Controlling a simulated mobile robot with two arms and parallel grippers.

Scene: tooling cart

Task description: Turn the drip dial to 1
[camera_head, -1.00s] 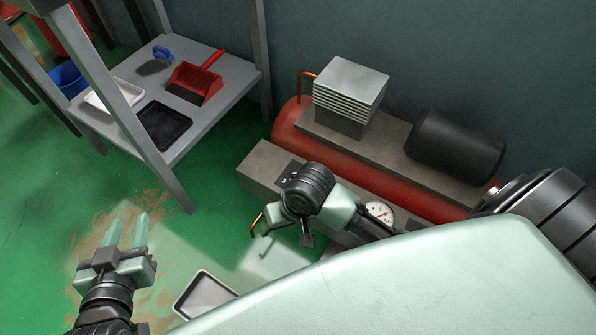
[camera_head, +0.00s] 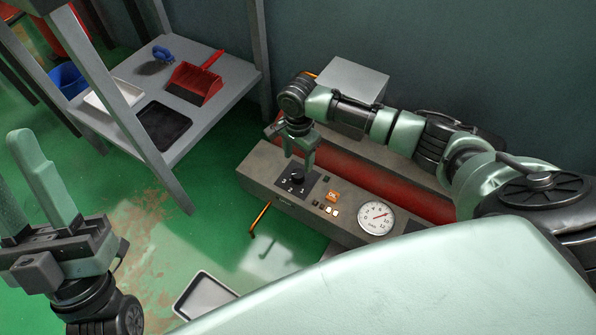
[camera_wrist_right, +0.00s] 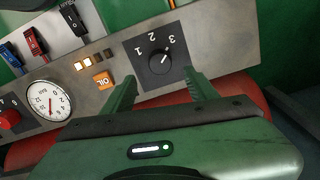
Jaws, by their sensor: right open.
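The drip dial (camera_head: 297,178) is a black round knob on a dark plate marked 1, 2 and 3, on the compressor's grey panel. In the right wrist view the dial (camera_wrist_right: 160,61) has a white mark pointing up and right, on the 2–3 side; its exact setting is hard to tell. My right gripper (camera_head: 300,156) is open, pointing down over the dial, its fingers to either side of it. In the wrist view the gripper (camera_wrist_right: 158,84) shows a finger on each side below the dial, with no clear contact. My left gripper (camera_head: 32,190) is open and empty at the left.
On the panel are an orange OIL label (camera_head: 333,195), small lit buttons (camera_head: 328,210) and a gauge (camera_head: 376,217). The wrist view also shows blue, red and black switches (camera_wrist_right: 36,41). A shelf (camera_head: 222,107) holds a red dustpan (camera_head: 196,82). A tray (camera_head: 205,296) lies on the floor.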

